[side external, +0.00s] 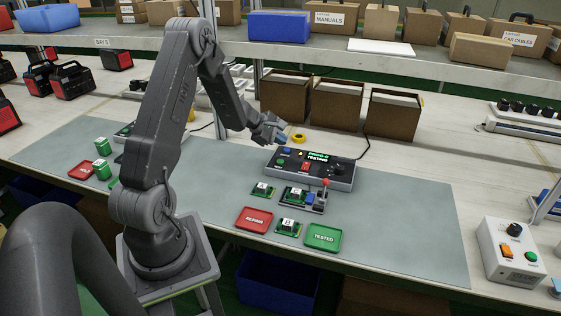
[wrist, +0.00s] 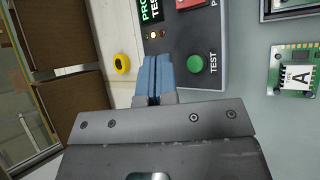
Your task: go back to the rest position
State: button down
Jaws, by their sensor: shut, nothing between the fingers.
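My gripper (side external: 283,138) is shut and empty. In the side view it hangs over the left back edge of the test box (side external: 312,167), a dark box with a lit green display. In the wrist view its blue fingertips (wrist: 156,72) are together in front of the box's edge, beside a green TEST button (wrist: 195,63). I cannot tell whether the fingertips touch the box.
Green circuit boards (side external: 288,227) lie in front of the box, near a red REPAIR tray (side external: 253,220) and a green TESTED tray (side external: 322,237). A yellow ring (side external: 299,138) lies behind the gripper. Brown cartons (side external: 337,105) stand at the back. The mat's right side is clear.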

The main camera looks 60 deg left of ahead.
jog(key=s+d+r+m+g+h, duration=0.1)
jog(key=d+r+m+h, duration=0.1)
jog(key=d+r+m, duration=0.65)
jog(key=d+r+m+g+h, duration=0.15)
jog(key=d+r+m, duration=0.25)
jog(key=d+r, duration=0.8)
jog(key=s+d+m+y, duration=0.2)
jog(key=s+d+m, duration=0.4)
jog(key=s, duration=0.4)
jog(key=s+d+r+m+y, duration=0.1)
jog(key=s+d+m+y, duration=0.2)
jog(key=s+d+m, duration=0.3)
jog(key=s+d+g, duration=0.1)
jog(key=s+d, duration=0.1)
jog(key=s, duration=0.2)
jog(key=shift+s+r+m, duration=0.2)
jog(key=shift+r+m, duration=0.05)
jog(key=shift+m, duration=0.1)
